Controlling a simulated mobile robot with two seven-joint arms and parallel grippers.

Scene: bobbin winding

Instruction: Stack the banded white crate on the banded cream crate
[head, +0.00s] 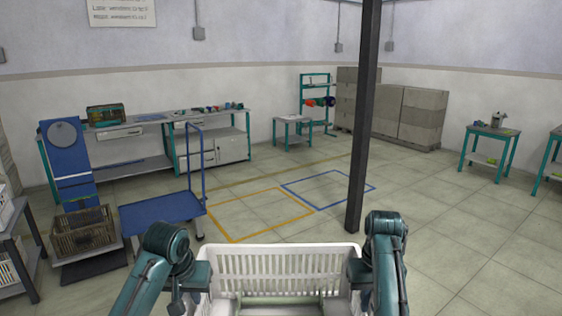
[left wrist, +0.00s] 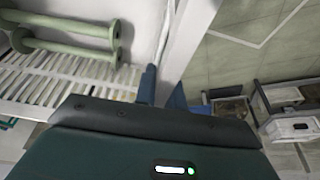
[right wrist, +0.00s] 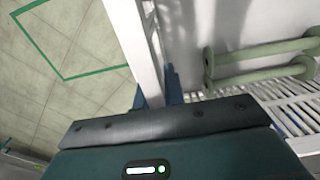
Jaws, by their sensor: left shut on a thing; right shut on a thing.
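A white slatted crate (head: 290,262) is held in front of me at the bottom of the head view. My left gripper (head: 207,274) is shut on its left wall, and my right gripper (head: 357,270) is shut on its right wall. Pale green bobbins (left wrist: 70,38) lie inside it; they also show in the right wrist view (right wrist: 262,58). No band shows on the visible part of this crate; its near side is cut off. I cannot pick out a banded cream crate in any view.
A blue cart (head: 162,212) and a brown crate (head: 84,232) on a low base stand left. White crates (left wrist: 293,125) sit on a grey rack at the left edge. A dark post (head: 362,130) stands ahead. The yellow-outlined floor area (head: 262,214) and blue-outlined area (head: 328,189) are empty.

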